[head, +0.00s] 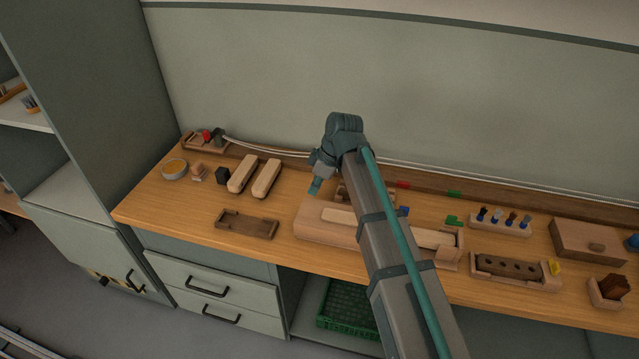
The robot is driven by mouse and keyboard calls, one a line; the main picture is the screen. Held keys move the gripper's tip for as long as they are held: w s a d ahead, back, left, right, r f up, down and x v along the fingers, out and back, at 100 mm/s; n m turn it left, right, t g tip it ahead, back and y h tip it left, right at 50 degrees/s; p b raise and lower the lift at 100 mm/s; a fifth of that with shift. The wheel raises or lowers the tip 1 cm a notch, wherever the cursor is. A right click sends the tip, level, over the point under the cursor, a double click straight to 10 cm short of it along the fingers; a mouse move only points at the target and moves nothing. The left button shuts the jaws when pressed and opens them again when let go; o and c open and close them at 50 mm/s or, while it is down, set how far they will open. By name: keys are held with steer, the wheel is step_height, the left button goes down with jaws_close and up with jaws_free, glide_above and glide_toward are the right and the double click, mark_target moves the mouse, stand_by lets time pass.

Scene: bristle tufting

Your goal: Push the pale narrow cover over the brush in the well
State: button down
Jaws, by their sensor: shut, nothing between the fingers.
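A long wooden block (312,229) lies along the front of the bench. A pale narrow strip (338,215) is on its top left of my arm. Another pale narrow length (432,238) shows right of the arm, near the block's right end. I cannot tell whether these are one cover or two pieces, because my arm hides the middle. The well and the brush cannot be made out. My gripper (315,187), with teal fingertips, is shut and empty. It appears just behind the block's left end; its height above the bench is unclear.
Two pale-topped brush blocks (266,179) and an empty dark wooden tray (247,225) lie to the left. A wooden rack (352,191) is partly behind my arm. A holed block (510,267) and a peg rack (500,222) stand right. Bare bench shows around the tray.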

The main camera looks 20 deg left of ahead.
mark_target(317, 211)
steer(key=p+x, duration=0.1)
steer(key=x, duration=0.6)
steer(key=shift+p, duration=0.3)
steer(key=d, duration=0.3)
steer(key=shift+r+p, duration=0.15)
steer(key=shift+p, duration=0.25)
steer(key=shift+d, duration=0.55)
